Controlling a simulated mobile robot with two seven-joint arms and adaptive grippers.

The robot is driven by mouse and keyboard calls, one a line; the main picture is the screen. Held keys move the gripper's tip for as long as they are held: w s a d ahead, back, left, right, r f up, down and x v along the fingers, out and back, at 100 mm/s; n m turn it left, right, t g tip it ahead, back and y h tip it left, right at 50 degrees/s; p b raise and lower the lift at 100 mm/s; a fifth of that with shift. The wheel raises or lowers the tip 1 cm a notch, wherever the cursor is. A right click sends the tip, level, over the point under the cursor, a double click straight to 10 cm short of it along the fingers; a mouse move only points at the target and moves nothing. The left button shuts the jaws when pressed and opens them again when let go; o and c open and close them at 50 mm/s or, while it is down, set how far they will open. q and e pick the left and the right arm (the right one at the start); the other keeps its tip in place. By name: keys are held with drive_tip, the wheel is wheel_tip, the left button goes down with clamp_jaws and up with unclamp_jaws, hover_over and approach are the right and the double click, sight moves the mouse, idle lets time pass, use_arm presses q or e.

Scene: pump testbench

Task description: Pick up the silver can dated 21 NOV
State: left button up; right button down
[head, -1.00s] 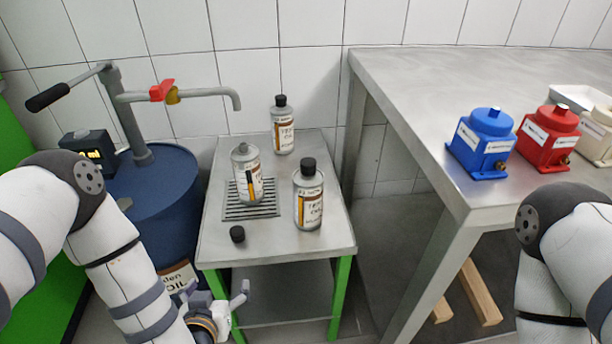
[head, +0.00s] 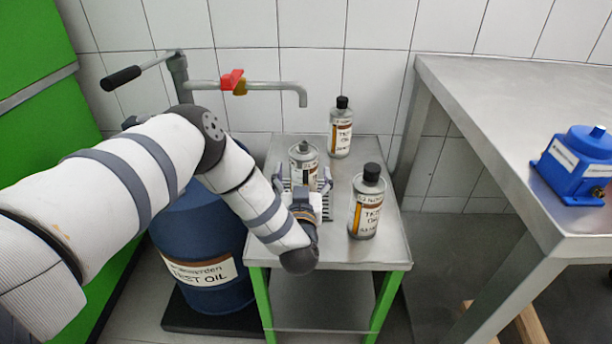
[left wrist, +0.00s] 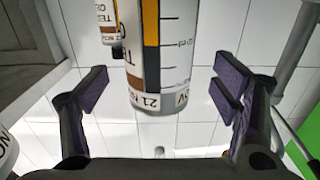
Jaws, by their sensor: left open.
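The open silver can (head: 304,160) with a white label stands upright and uncapped on the grate of the small steel table. In the left wrist view the can (left wrist: 180,65) appears upside down, and its label reads 21 NOV. My left gripper (head: 303,180) is open at the can, with one finger on each side. In the left wrist view both fingers (left wrist: 160,92) show gaps to the can. A capped can (head: 366,203) stands to the right, and another capped can (head: 341,128) stands at the back. My right gripper is out of view.
The small steel table (head: 384,248) has bare room at its front right. A blue oil drum (head: 212,292) with a pump spout (head: 275,87) stands at left. A larger steel table (head: 490,95) with a blue pump (head: 572,165) is at right.

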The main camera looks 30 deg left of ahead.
sight(303, 176)
use_arm(q)
drive_tip(key=x, duration=0.3)
drive_tip(key=shift+w+f, duration=0.1)
drive_tip(key=shift+f, duration=0.2)
drive_tip(key=shift+w+a+r, duration=0.15)
drive_tip(key=shift+w, duration=0.1)
drive_tip(key=c, duration=1.7)
